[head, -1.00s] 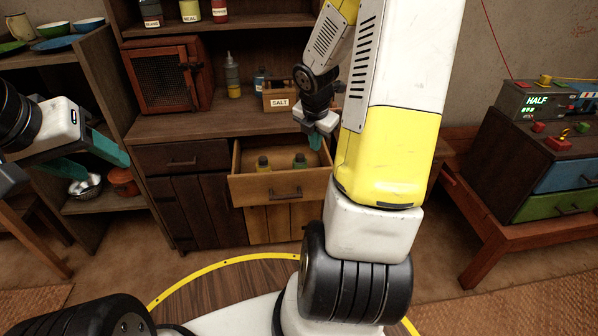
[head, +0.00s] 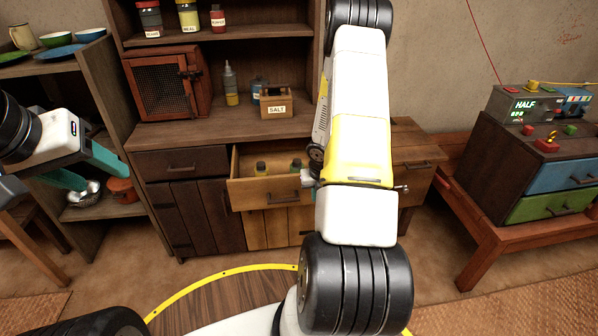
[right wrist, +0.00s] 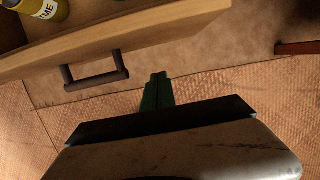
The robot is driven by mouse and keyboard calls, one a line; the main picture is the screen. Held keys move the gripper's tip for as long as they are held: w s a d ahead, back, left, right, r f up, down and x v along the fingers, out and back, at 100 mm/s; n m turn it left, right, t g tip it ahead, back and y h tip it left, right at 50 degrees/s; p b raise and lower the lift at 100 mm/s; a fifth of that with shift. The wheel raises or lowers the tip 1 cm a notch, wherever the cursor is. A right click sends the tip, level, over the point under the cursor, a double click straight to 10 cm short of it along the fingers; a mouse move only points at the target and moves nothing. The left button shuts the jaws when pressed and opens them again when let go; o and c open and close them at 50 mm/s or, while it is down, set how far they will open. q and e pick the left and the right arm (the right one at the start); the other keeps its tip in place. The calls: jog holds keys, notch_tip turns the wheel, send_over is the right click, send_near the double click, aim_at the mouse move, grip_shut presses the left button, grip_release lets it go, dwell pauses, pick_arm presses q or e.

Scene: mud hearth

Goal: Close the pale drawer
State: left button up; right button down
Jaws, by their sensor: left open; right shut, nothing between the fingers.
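The pale drawer (head: 265,193) stands pulled out of the wooden cabinet in the head view, with bottles inside. Its front and dark handle (right wrist: 95,72) show in the right wrist view. My right gripper (right wrist: 157,92) is shut and empty; its green fingers are outside the drawer, beyond the front, to the right of the handle. I cannot tell whether they touch it. In the head view my right arm hides most of that gripper and covers the drawer's right end. My left gripper (head: 90,171) is open and empty at the left, away from the drawer.
A salt box (head: 276,101) and bottles stand on the cabinet top above the drawer. A closed dark drawer (head: 182,163) is to its left. A red bench (head: 480,225) with blue and green drawers stands at the right. An open shelf (head: 95,120) is at the left.

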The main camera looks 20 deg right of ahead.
jog(key=shift+w+d+f, duration=0.15)
jog(key=shift+w+f, duration=0.05)
jog(key=shift+w, duration=0.5)
jog(key=shift+w+d+f, duration=0.2)
jog(key=shift+w+f, duration=0.05)
jog(key=shift+w, duration=0.5)
jog(key=shift+w+d+f, duration=0.15)
jog(key=shift+w+f, duration=0.05)
jog(key=shift+w, duration=0.5)
